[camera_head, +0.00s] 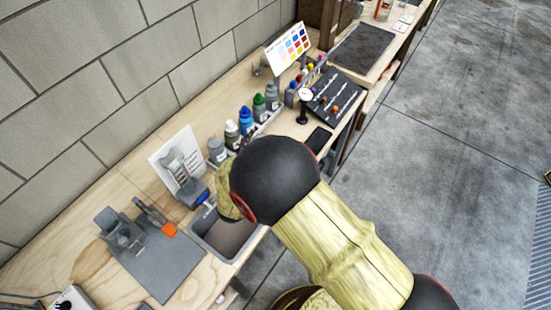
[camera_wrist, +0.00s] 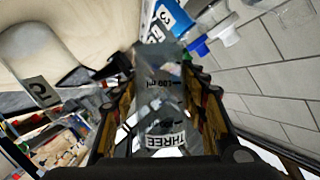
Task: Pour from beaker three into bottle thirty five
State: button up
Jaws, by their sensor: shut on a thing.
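My gripper (camera_wrist: 160,88) is shut on a clear beaker (camera_wrist: 162,108), with a finger on each side of it. The beaker carries a label reading THREE and volume marks. Its contents cannot be made out. A pale translucent bottle (camera_wrist: 36,58) with a partly readable label is close on the left in the wrist view. Another item with a blue label (camera_wrist: 172,16) is beyond the beaker. I cannot tell which bottle is thirty five. In the head view my arm hides the gripper and beaker; a row of bottles stands beyond it, including a blue one (camera_head: 246,122).
A grey sink or bin (camera_head: 222,238) is set in the wooden bench beside my arm. A grey mat (camera_head: 165,262), a white sheet (camera_head: 176,152) and a dark tool board (camera_head: 335,97) are on the bench. A block wall (camera_head: 110,75) runs behind.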

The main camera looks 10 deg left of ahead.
jog(key=shift+r+m+t+y+b, duration=0.35)
jog(key=shift+r+m+b, duration=0.25)
jog(key=shift+b, duration=0.4)
dwell(0.4)
jog(key=shift+w+a+f+m+t+b, duration=0.15)
jog(key=shift+m+t+b, duration=0.45)
jog(key=shift+b, duration=0.8)
jog(key=shift+a+f+m+t+b, duration=0.1)
jog(key=shift+f+m+t+b, duration=0.15)
jog(key=shift+m+b, duration=0.85)
dwell(0.6)
jog(key=shift+r+m+t+b, duration=0.4)
jog(key=shift+r+b, duration=0.2)
jog(key=shift+b, duration=0.3)
dwell(1.1)
jog(key=shift+d+r+m+t+b, duration=0.2)
jog(key=shift+r+m+t+b, duration=0.3)
jog(key=shift+b, duration=0.85)
